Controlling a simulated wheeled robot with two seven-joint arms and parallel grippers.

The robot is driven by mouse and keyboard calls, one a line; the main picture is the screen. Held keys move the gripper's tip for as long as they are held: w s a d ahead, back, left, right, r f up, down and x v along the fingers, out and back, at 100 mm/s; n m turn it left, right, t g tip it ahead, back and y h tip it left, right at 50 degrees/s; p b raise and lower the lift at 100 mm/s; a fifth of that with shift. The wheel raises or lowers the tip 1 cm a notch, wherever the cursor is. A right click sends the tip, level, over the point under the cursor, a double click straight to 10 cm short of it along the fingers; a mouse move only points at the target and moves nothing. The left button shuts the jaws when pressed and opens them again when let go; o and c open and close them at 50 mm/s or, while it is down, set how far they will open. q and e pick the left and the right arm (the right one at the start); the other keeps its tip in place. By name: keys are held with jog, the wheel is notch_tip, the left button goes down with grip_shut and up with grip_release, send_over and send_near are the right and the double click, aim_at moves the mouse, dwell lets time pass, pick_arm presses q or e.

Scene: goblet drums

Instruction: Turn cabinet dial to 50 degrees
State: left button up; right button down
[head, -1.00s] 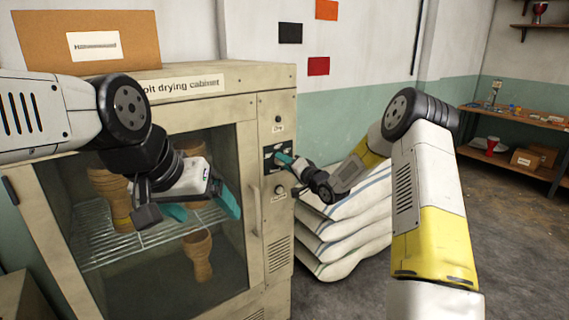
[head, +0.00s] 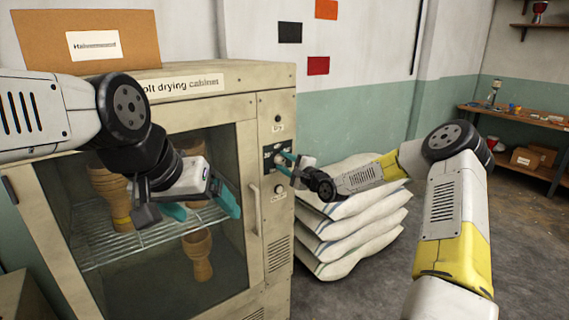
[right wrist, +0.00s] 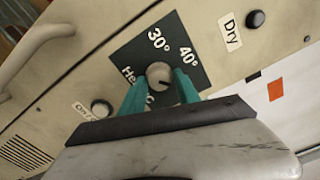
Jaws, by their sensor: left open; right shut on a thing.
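The cabinet dial (right wrist: 159,74) is a round grey knob on a black plate (right wrist: 185,45) marked 30° and 40°. Part of the plate's lettering is hidden behind my fingers. My right gripper (right wrist: 160,88) is shut on the dial, one teal finger on each side. In the head view this gripper (head: 284,160) reaches the control panel from the right and covers most of the dial. A dark mark on the knob appears to point to the lower right in the wrist view. My left gripper (head: 202,207) is open and empty in front of the glass door.
The beige drying cabinet (head: 268,110) holds goblet drums (head: 197,255) on and below a wire shelf. Buttons (right wrist: 255,18) sit on either side of the dial plate. A door handle (head: 254,210) is left of the panel. Stacked sacks (head: 350,235) stand right of the cabinet.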

jog(key=shift+m, duration=1.1)
jog(key=c, duration=1.1)
grip_release()
jog(key=v, duration=0.8)
jog(key=shift+w, duration=0.1)
jog(key=shift+a, duration=0.1)
